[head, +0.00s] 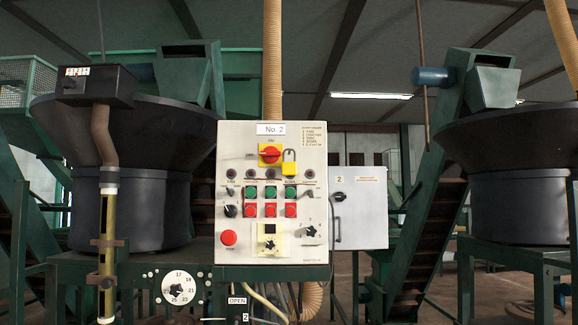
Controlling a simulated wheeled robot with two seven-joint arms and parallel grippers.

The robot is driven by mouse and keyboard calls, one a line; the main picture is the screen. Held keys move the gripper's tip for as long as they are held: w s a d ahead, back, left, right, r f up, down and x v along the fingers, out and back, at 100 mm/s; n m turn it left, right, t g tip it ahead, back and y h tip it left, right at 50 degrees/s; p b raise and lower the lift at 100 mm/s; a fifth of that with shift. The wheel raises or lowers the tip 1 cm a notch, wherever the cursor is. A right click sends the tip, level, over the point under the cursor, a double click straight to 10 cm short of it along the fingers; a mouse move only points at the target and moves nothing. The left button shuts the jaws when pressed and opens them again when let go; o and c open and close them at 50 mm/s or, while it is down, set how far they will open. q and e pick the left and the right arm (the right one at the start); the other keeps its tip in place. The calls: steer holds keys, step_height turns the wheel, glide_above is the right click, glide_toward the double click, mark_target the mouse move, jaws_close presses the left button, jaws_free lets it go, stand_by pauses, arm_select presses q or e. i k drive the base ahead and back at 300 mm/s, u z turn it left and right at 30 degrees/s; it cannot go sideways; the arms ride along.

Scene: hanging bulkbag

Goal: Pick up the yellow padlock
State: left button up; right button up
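The yellow padlock (289,168) is on the upper front of the light control panel (238,190) labelled No. 2. Its shackle points up, and it sits just right of the red and yellow rotary switch (270,155). I cannot tell whether the shackle passes through the switch or only rests beside it. Neither of my grippers shows in the head view.
Green and red buttons, knobs and a red stop button (229,238) cover the panel below the padlock. A grey box (360,215) stands to its right. A vertical pipe (109,220) and a numbered dial (180,288) are at the left. Large dark hoppers stand behind.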

mark_target(288, 168)
steer(key=z, duration=0.2)
steer(key=k, duration=0.25)
steer(key=z, duration=1)
steer(key=k, duration=1.05)
steer(key=z, duration=0.9)
steer(key=i, duration=1.85)
steer(key=u, duration=1.3)
steer(key=i, duration=1.1)
steer(key=u, duration=1.2)
